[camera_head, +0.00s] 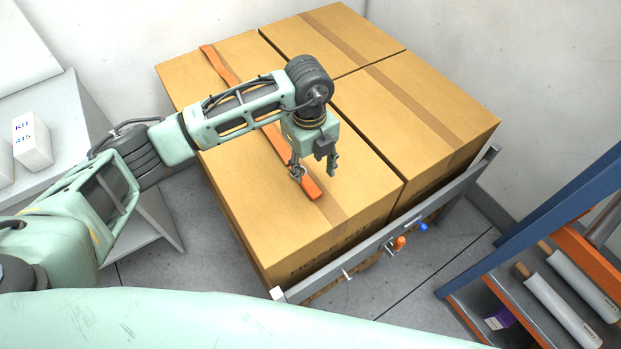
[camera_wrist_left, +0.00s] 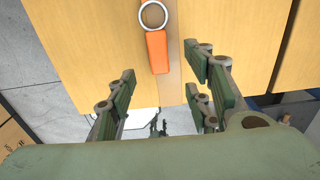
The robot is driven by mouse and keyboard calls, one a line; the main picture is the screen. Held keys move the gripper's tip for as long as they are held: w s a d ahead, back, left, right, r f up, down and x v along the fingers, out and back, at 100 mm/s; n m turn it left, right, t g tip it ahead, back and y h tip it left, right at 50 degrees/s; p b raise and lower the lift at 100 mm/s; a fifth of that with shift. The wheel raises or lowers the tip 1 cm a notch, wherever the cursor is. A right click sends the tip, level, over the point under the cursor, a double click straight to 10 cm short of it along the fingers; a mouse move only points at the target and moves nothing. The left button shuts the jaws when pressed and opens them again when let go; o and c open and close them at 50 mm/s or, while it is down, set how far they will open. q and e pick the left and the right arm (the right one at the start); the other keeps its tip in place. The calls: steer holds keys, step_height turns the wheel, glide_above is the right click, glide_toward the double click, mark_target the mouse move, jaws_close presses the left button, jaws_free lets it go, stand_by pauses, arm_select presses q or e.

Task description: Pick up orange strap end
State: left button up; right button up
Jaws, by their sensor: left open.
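An orange strap (camera_head: 275,143) lies across the top of the nearest-left cardboard box (camera_head: 237,190). Its near end (camera_head: 313,191) lies on the box top close to the front edge. In the left wrist view the strap end (camera_wrist_left: 157,52) shows with a metal ring (camera_wrist_left: 153,15) just beyond it. My left gripper (camera_head: 315,172) is above the box, beside the strap end and pointing down. In the left wrist view its fingers (camera_wrist_left: 165,92) are apart with nothing between them, and the strap end lies ahead of the gap. My right gripper is not in view.
Several cardboard boxes (camera_head: 425,105) stand together behind a grey metal bar (camera_head: 380,238) with orange and blue knobs. A blue and orange rack (camera_head: 550,225) stands at the right. A grey shelf (camera_head: 72,135) with a white box (camera_head: 32,142) is at the left.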

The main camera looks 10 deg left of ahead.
mark_target(310, 186)
arm_select(q)
steer(key=shift+a+f, duration=0.2)
steer(key=shift+a, duration=0.15)
step_height(310, 186, down, 7)
steer(key=shift+w+d+f+p, duration=0.1)
steer(key=shift+d+p, duration=0.05)
steer(key=shift+p, duration=0.6)
jaws_close()
